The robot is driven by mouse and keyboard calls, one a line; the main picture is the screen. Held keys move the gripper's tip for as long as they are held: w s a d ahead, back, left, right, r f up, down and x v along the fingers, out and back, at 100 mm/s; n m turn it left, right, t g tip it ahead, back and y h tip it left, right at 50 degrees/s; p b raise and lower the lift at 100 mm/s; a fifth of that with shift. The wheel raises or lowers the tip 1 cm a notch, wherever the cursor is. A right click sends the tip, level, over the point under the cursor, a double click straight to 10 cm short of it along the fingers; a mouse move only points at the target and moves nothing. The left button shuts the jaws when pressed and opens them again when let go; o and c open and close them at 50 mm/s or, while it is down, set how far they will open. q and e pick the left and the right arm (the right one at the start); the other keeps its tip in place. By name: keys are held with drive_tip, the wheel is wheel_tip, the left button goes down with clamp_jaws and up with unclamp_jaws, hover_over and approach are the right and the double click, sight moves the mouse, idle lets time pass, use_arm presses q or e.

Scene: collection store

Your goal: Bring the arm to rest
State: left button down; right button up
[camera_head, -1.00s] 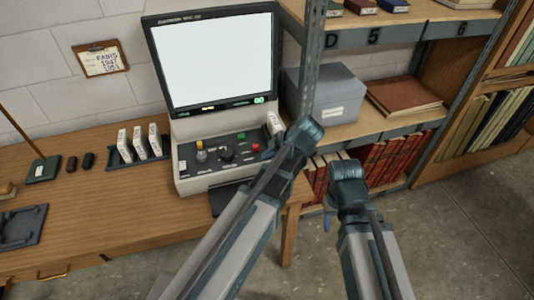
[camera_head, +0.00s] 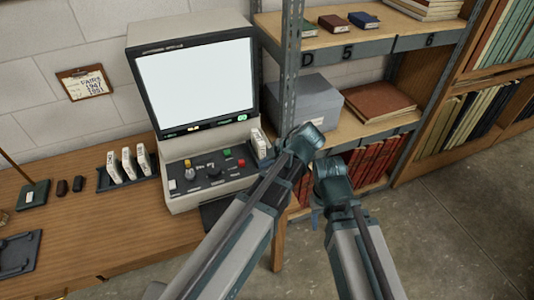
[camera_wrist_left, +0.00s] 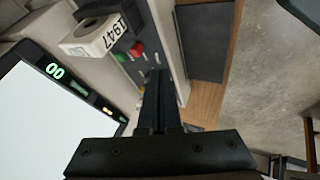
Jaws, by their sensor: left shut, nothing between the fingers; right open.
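My left arm reaches in from the bottom, and its wrist is in front of the shelf post in the head view. The left gripper is mostly hidden behind its arm there. In the left wrist view the left gripper (camera_wrist_left: 160,100) is shut and empty, over the control-panel side of the reader machine (camera_head: 195,95). A white box marked 1947 (camera_wrist_left: 95,38) shows close by in that view, apart from the fingers. My right arm's wrist is just right of the left one in the head view. The right gripper (camera_head: 317,220) is open, small and partly hidden below its wrist.
The wooden desk (camera_head: 130,235) holds a rack of white boxes (camera_head: 127,165). A metal shelf stands behind my wrists with a grey box (camera_head: 305,105) and a brown folder (camera_head: 380,101). Bare floor (camera_head: 440,230) lies at the right.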

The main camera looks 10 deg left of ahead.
use_arm(q)
drive_tip(key=s+a+f+m+g+h, duration=0.1)
drive_tip(key=s+f+m+h, duration=0.2)
drive_tip(key=m, duration=0.8)
drive_tip(key=s+a+f+m+h, duration=0.15)
drive_tip(key=s+m+h, duration=0.3)
drive_tip(key=m, duration=0.75)
drive_tip(key=s+d+m+g+y, duration=0.1)
drive_tip(key=s+d+m, duration=0.3)
drive_tip(key=d, duration=0.7)
drive_tip(key=s, duration=0.2)
drive_tip(key=shift+s+r+y, duration=0.15)
drive_tip(key=shift+s+y, duration=0.2)
drive_tip(key=shift+s, duration=0.05)
